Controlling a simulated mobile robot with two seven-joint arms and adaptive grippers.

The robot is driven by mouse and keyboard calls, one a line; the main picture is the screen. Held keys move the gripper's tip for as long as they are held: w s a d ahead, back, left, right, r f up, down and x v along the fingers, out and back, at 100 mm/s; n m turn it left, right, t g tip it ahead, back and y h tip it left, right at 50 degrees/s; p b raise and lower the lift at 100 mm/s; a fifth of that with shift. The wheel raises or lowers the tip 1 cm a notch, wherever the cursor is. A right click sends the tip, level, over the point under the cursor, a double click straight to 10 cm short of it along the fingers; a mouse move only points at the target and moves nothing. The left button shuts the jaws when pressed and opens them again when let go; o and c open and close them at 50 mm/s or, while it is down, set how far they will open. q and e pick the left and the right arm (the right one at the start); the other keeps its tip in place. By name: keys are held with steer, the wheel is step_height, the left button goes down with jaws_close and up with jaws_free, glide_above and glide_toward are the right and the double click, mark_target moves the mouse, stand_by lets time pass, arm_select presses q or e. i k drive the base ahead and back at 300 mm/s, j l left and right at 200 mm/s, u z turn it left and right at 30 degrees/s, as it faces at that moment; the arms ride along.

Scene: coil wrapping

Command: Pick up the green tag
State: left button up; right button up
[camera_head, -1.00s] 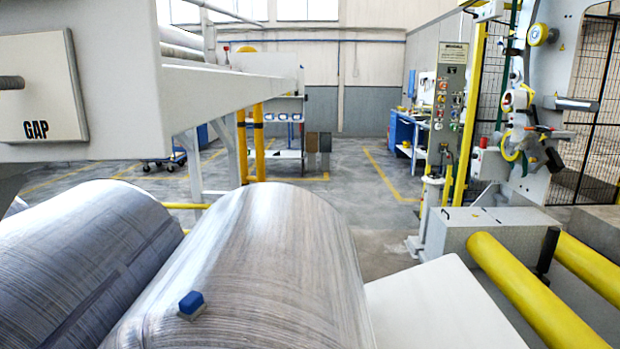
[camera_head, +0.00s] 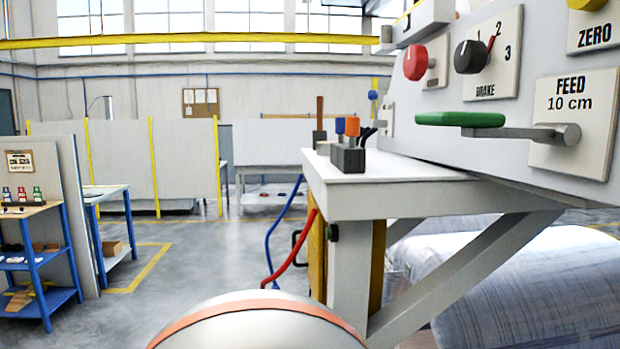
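A small green item (camera_head: 37,194), which looks like the green tag, is at the far left on the wooden top of a blue-framed rack (camera_head: 40,262). It stands in a row with a similar red item (camera_head: 21,194) and a blue item (camera_head: 6,194). It is too small to make out in detail. Neither of my grippers is in view.
Red (camera_head: 292,258) and blue hoses hang by the bench. The floor (camera_head: 205,275) between rack and bench is clear.

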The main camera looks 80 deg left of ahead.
mark_target(37, 195)
steer(key=u, duration=4.15)
steer(key=i+j+u, duration=0.2)
steer(key=i, duration=0.2)
steer(key=i+j+u, duration=0.2)
steer(key=i, duration=0.2)
steer(key=i+j+u, duration=0.2)
steer(key=i, duration=0.15)
steer(key=i+l+z, duration=0.1)
steer(key=i+z, duration=0.35)
steer(key=i, duration=0.15)
steer(key=i+j+z, duration=0.15)
steer(key=i+z, duration=0.35)
steer(key=i+l+z, duration=0.1)
steer(key=i+z, duration=0.2)
steer(key=i, duration=0.4)
steer(key=i+j+z, duration=0.1)
steer(key=i+z, duration=0.25)
steer(key=i, duration=0.35)
steer(key=i+u, duration=0.35)
steer(key=i, duration=0.3)
steer(key=i+l+u, duration=0.1)
steer(key=i+u, duration=0.3)
steer(key=i, duration=0.3)
